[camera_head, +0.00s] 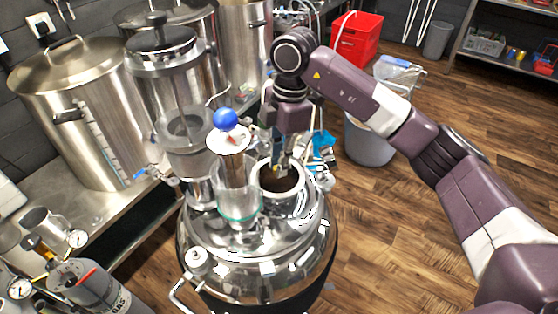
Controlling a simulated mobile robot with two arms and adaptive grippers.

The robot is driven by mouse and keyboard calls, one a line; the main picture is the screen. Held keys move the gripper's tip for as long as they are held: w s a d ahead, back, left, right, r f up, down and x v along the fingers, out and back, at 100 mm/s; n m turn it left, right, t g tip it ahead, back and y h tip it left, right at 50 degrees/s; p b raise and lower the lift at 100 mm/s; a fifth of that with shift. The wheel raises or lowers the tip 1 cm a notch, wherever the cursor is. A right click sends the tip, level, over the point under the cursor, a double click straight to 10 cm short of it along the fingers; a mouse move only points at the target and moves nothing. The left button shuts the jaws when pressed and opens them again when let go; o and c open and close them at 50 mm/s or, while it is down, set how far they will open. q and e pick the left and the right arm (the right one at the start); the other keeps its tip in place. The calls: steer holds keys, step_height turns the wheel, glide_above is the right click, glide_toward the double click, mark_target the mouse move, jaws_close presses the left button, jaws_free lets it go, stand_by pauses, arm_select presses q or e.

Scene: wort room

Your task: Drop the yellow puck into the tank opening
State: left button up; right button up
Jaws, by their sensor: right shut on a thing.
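The steel tank (258,262) stands in the middle of the camera_head view. Its round opening (297,187) is on top, a little right of the tall clear cylinder, and dark inside. My right gripper (281,165) points down at the opening, its fingertips over the far part of the rim or just inside it; the exact height is hard to tell. It is shut on the yellow puck (279,170), which shows only as a small yellowish patch between the fingers. My left gripper is not in view.
A clear cylinder with a blue ball (225,119) rises from the tank lid close left of the opening. Large steel kettles (85,120) line the left bench. Wooden floor at right is clear.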

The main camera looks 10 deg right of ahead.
steer(key=o, duration=0.7)
steer(key=shift+o, duration=0.2)
steer(key=shift+r, duration=0.1)
step_height(320, 180, up, 12)
steer(key=d, duration=0.1)
steer(key=shift+w+d, duration=0.2)
steer(key=shift+f, duration=0.25)
